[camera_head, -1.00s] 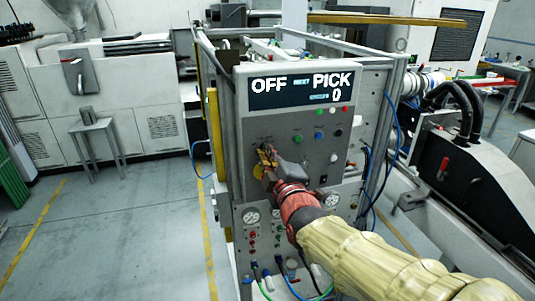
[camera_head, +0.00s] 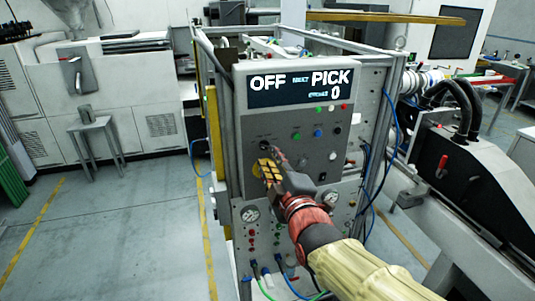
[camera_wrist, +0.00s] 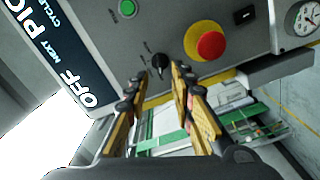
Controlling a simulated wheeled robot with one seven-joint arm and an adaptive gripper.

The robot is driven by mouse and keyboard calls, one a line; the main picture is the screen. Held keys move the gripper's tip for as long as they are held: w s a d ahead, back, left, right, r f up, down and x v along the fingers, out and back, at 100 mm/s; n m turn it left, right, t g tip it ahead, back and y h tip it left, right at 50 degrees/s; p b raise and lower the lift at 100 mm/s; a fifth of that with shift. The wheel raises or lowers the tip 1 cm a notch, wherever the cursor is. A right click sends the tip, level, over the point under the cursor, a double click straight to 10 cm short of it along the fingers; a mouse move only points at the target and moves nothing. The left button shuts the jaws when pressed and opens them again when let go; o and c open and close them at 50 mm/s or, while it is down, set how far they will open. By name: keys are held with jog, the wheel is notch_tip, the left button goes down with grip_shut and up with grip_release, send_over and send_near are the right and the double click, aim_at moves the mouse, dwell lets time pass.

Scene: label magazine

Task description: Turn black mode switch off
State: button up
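The black mode switch (camera_wrist: 159,62) is a small round knob on the grey control panel. In the wrist view it lies just beyond and between the fingertips of my gripper (camera_wrist: 157,76). The two yellow-and-black fingers are apart, and nothing is held between them. In the head view my gripper (camera_head: 268,168) is in front of the panel, just below the dark switch (camera_head: 264,146). The display (camera_head: 300,87) reads OFF, NEXT PICK, with a 0 below. Which way the knob points is too small to tell.
A red emergency button (camera_wrist: 211,45) on a yellow ring sits beside the switch in the wrist view. A green button (camera_wrist: 127,8) and a small black rocker (camera_wrist: 244,14) are also on the panel. Gauges (camera_head: 250,214) and hoses are below.

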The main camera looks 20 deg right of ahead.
jog(key=s, duration=0.7)
jog(key=shift+s, duration=0.1)
jog(key=s+a+f+m+g, duration=0.1)
jog(key=s+f+m+g, duration=0.25)
jog(key=f, duration=0.35)
jog(key=s+f+m+g, duration=0.3)
jog(key=f+m+g, duration=0.15)
jog(key=f, duration=0.25)
jog(key=s+d+f+m+g, duration=0.1)
jog(key=s+m+g, duration=0.3)
jog(key=s, duration=0.7)
jog(key=shift+s+d+f+m, duration=0.3)
jog(key=shift+f+m, duration=0.3)
jog(key=shift+m, duration=0.2)
